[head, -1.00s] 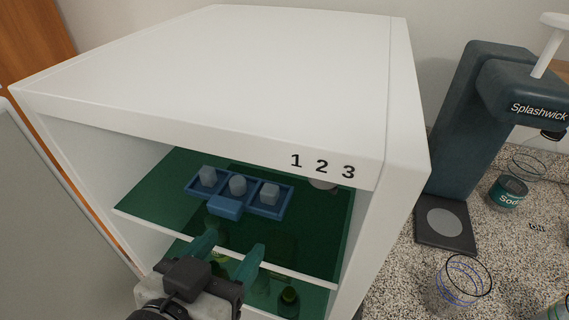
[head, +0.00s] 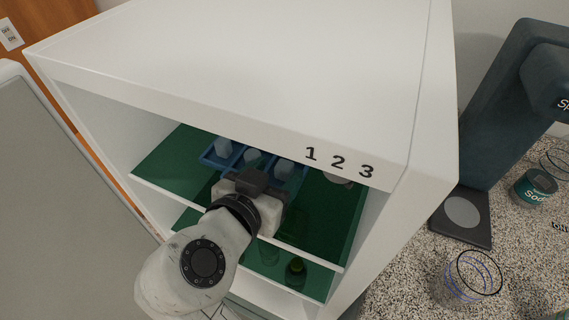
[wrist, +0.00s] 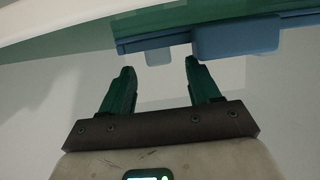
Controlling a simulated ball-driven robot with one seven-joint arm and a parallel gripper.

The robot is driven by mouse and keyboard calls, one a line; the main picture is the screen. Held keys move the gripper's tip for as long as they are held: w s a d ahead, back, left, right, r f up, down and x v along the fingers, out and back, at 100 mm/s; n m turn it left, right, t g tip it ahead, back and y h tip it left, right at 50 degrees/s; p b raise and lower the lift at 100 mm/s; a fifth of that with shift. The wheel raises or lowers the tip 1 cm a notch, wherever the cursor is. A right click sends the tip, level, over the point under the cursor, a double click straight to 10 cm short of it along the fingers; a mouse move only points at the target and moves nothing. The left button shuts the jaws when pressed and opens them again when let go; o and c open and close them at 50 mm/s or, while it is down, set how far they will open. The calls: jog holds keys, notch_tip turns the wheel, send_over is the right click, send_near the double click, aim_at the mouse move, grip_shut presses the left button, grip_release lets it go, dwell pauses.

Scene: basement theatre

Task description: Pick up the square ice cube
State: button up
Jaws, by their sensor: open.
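A blue tray (head: 207,157) with three compartments sits on the upper green shelf in the white cabinet. Each compartment holds one pale ice piece: left (head: 223,148), middle (head: 252,157) and right (head: 285,169). I cannot tell for certain which is the square cube. My gripper (wrist: 160,68) is open and empty in the wrist view. Its two green fingers are apart, and one pale blue piece (wrist: 158,57) shows near the gap between their tips. In the head view my arm hides the fingers and tab.
The white cabinet (head: 270,60) has its top close over the tray, with "1 2 3" on its front edge. The shelf's white front edge (head: 165,190) runs below my gripper. Bottles (head: 296,270) stand on a lower shelf. A dispenser (head: 520,110) and glass (head: 468,278) stand right.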

jog(key=shift+x, duration=0.9)
jog(key=c, duration=1.1)
